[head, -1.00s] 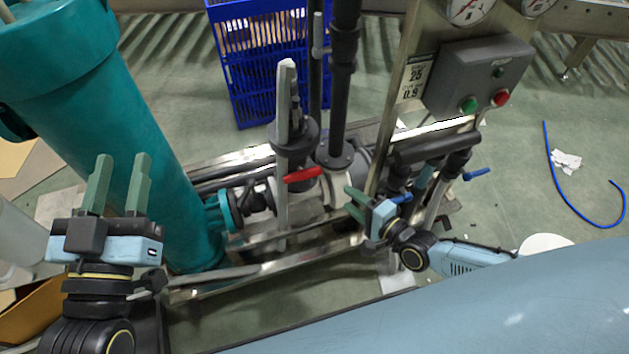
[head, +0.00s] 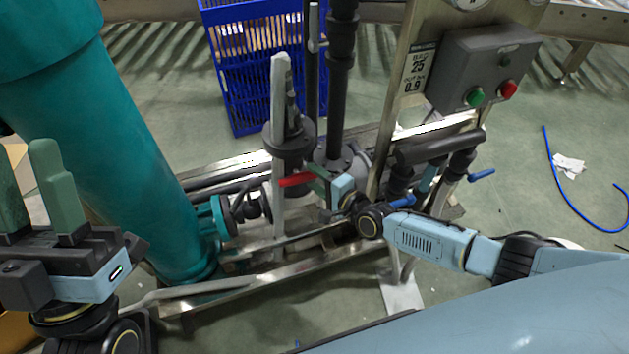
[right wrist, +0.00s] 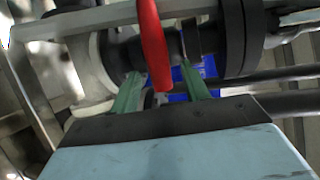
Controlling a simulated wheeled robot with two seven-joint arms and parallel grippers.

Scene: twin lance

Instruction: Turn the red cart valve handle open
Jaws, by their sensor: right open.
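The red valve handle (head: 297,180) sits on the cart's pipework, beside a grey upright post. In the right wrist view the handle (right wrist: 153,45) hangs down in front of a dark pipe fitting. My right gripper (head: 318,178) is at the handle's right end in the head view. In the right wrist view its green fingers (right wrist: 162,82) are open, one on each side of the handle's lower end, with gaps showing. My left gripper (head: 27,160) is at the left edge of the head view, fingers apart and empty, away from the valve.
A large teal cylinder (head: 120,150) stands left of the valve. Steel cart rails (head: 250,277) run below it. A blue crate (head: 262,60) is behind. A grey button box (head: 484,65) and a blue-handled valve (head: 481,175) are on the right.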

